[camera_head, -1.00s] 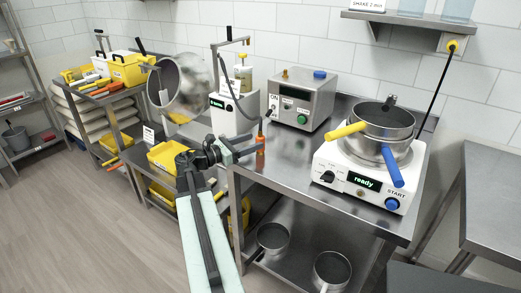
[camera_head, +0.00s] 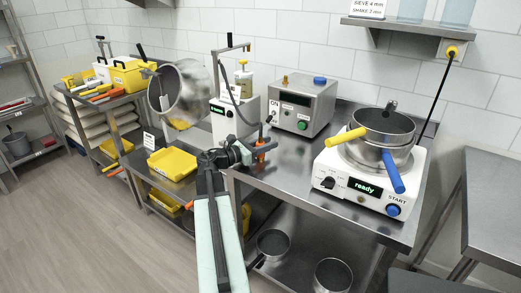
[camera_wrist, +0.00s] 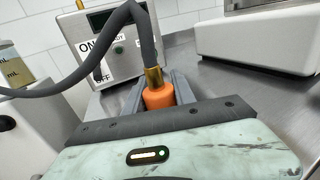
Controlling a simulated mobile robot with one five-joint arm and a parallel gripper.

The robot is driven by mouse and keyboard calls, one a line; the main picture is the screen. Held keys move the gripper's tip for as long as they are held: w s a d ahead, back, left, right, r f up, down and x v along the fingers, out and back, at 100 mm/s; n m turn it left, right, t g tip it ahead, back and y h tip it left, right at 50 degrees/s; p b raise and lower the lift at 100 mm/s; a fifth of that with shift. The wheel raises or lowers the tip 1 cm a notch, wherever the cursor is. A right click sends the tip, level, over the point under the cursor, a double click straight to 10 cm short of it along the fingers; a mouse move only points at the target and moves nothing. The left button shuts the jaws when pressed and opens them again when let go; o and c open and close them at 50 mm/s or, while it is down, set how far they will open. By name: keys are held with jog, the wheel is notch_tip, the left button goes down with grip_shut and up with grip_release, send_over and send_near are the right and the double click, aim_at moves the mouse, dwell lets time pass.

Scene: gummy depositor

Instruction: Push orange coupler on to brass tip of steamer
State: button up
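The orange coupler (camera_wrist: 159,97), with a brass collar above it, ends a dark grey hose (camera_wrist: 70,64). My gripper (camera_wrist: 158,88) has a finger on each side of the coupler and appears shut on it, with the hose rising from the top. In the head view my gripper (camera_head: 258,150) holds the coupler (camera_head: 262,144) near the left front part of the steel table. The steamer (camera_head: 303,104), a metal box with a green button, stands behind and right of it. Its brass tip (camera_head: 285,79) is on top, apart from the coupler; it also shows in the wrist view (camera_wrist: 80,4).
The white depositor (camera_head: 232,118) with the hose stand is left of the steamer. A white sieve shaker (camera_head: 365,185) marked "ready" stands at the right. Bare tabletop (camera_head: 290,158) lies between. A yellow tray (camera_head: 172,163) is on a lower bench at left.

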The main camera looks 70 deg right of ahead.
grip_shut()
jog(key=shift+r, duration=0.1)
notch_tip(320, 180, up, 10)
jog(key=p, duration=1)
jog(key=shift+o, duration=0.2)
grip_release()
grip_shut()
